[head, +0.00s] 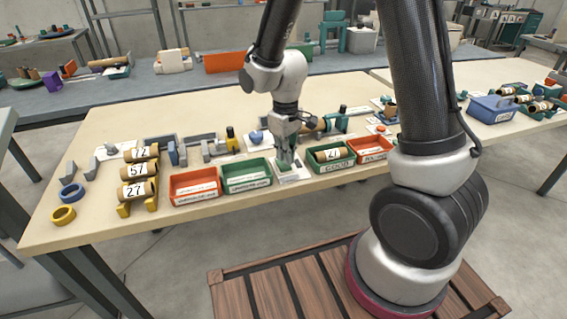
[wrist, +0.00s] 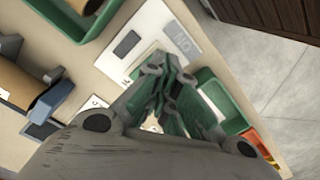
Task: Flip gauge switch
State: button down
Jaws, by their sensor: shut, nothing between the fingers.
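My gripper (head: 286,160) points down at the front edge of the bench, over a small white panel (head: 291,176) between two green bins. A little green shows on the panel under the fingertips. In the wrist view my gripper (wrist: 165,85) has its fingers together with nothing between them. There the white panel (wrist: 156,22) carries a dark rectangle (wrist: 127,43) and a grey label (wrist: 183,41) with partly legible letters. The fingers cover part of the panel. I cannot tell the switch's position or whether the fingertips touch it.
A green bin (head: 246,182) stands left of the panel, with a red bin (head: 193,190) beyond it. Right of the panel are a green bin (head: 330,167) holding a numbered tube and a red bin (head: 370,155). Numbered tubes (head: 138,190) lie in a yellow rack further left.

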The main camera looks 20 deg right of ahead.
aim_at(285, 166)
jog(key=shift+f, duration=1.15)
dwell(0.9)
jog(key=shift+r, duration=3.5)
jog(key=s+d+r+m+t, duration=0.2)
jog(key=s+d+r+m, duration=0.1)
jog(key=s+d+r, duration=0.4)
jog(key=s+d+r+m+t, duration=0.2)
jog(key=s+d+r+m, duration=0.1)
jog(key=s+d+r, duration=0.5)
jog(key=s+r, duration=0.3)
jog(key=s, duration=0.1)
jog(key=shift+r, duration=0.35)
